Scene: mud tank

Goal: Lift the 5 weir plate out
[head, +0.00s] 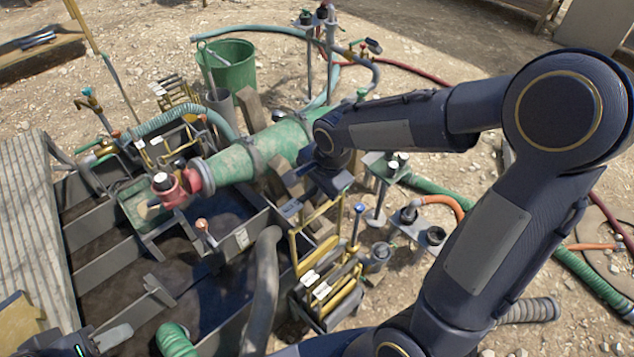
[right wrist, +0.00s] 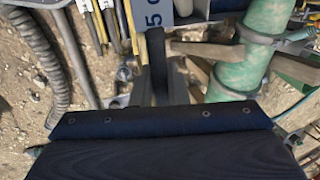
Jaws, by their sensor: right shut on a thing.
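A rack (head: 325,300) of yellow-edged plates with white tags stands below my right gripper. The grey tank (head: 205,270) with dark mud lies left, crossed by a green pipe (head: 240,160). A thick grey hose (head: 264,290) hangs over the tank wall. Posts and hoses crowd the right.

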